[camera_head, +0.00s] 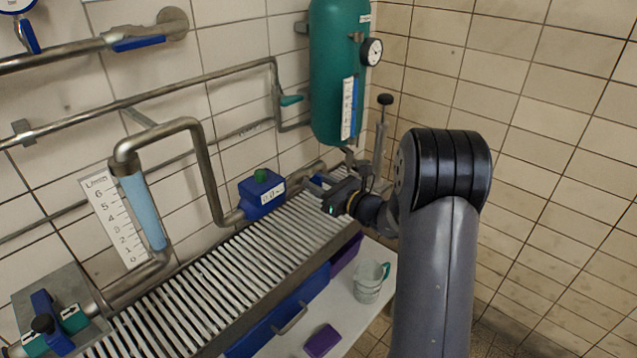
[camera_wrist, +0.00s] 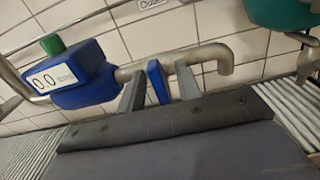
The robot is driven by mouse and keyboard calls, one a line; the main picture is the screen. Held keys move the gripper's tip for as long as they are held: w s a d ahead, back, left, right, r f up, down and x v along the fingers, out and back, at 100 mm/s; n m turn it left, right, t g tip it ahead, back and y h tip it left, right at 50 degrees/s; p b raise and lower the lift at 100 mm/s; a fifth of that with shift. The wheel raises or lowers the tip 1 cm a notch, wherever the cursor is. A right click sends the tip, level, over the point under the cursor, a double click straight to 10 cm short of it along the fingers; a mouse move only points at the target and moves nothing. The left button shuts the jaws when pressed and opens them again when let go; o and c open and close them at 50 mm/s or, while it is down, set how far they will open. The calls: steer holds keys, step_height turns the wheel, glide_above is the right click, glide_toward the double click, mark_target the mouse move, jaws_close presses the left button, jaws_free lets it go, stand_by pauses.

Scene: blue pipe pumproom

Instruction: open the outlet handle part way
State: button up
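The blue outlet handle (camera_wrist: 157,82) sits on the grey outlet pipe (camera_wrist: 208,56), which bends down at its right end in the wrist view. My gripper (camera_wrist: 159,70) is open, with one grey finger on each side of the handle. Gaps show between the handle and both fingers, so I see no grip on it. In the head view my gripper (camera_head: 327,192) is at the pipe's end above the slatted grate, and the handle is mostly hidden there. The blue meter (camera_wrist: 75,78) left of the handle reads 0.0.
The green tank (camera_head: 338,75) with a gauge hangs above and behind my gripper. The slatted grate (camera_head: 235,262) runs below the pipe. A glass mug (camera_head: 369,282) and a purple block (camera_head: 322,341) are on the white surface in front. A tiled wall stands close to the right.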

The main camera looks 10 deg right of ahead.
steer(key=shift+c, duration=0.5)
jaws_close()
